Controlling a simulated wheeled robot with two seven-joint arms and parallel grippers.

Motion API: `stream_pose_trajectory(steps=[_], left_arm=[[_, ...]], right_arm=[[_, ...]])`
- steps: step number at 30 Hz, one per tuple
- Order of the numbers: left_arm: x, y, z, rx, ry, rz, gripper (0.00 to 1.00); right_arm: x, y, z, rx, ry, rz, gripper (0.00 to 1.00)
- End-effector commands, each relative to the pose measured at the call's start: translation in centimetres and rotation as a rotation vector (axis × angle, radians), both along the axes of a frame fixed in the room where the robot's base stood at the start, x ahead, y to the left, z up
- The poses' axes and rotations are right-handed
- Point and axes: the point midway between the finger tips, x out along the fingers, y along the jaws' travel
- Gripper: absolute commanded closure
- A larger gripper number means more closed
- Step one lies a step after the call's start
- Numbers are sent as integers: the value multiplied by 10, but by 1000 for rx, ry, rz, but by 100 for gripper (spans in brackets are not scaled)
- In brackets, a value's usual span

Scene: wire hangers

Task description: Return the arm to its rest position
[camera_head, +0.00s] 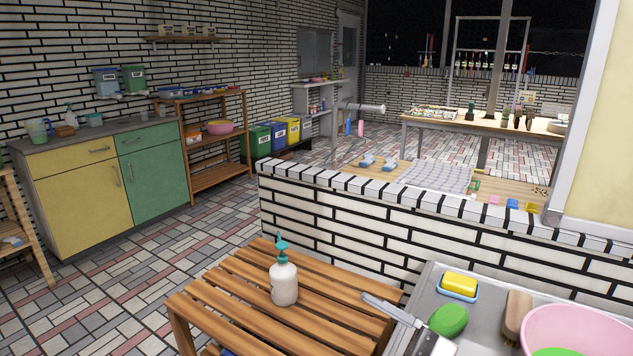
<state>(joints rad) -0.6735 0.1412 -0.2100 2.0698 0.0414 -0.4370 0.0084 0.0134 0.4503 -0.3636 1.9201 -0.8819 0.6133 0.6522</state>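No wire hanger can be made out. A slim pale grey metal piece (392,309) reaches over the left edge of the sink at the bottom; I cannot tell for certain what it is.
A slatted wooden table (230,298) bears a white pump bottle (284,284). Right of it, the grey sink (432,283) has a yellow sponge (460,283), a green oval thing (449,320) and a pink basin (575,325). A low tiled wall (350,222) stands behind.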

Motion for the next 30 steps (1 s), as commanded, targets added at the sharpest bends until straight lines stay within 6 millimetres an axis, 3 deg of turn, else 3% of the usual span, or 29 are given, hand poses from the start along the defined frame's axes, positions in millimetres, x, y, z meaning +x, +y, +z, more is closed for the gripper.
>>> stream_pose_trajectory(steps=[1,2,5,9,12,18,30], left_arm=[[0,-1,-7,-6,1,0,46],[0,-2,-8,-10,-1,0,46],[2,-3,-10,-20,-8,0,46],[4,-5,-9,-31,-22,0,46],[5,-6,-9,-36,-27,0,46],[5,-7,-8,-44,-31,0,46],[5,-7,-8,-44,-30,0,46]], right_arm=[[2,-13,-21,126,119,-149,18],[4,-23,-34,180,194,-241,18],[-2,-58,-97,284,498,-522,18],[-41,-80,-178,286,872,-730,18],[-72,-82,-217,257,1067,-790,18],[-109,-79,-250,216,1261,-816,18],[-111,-78,-251,214,1270,-816,18]])
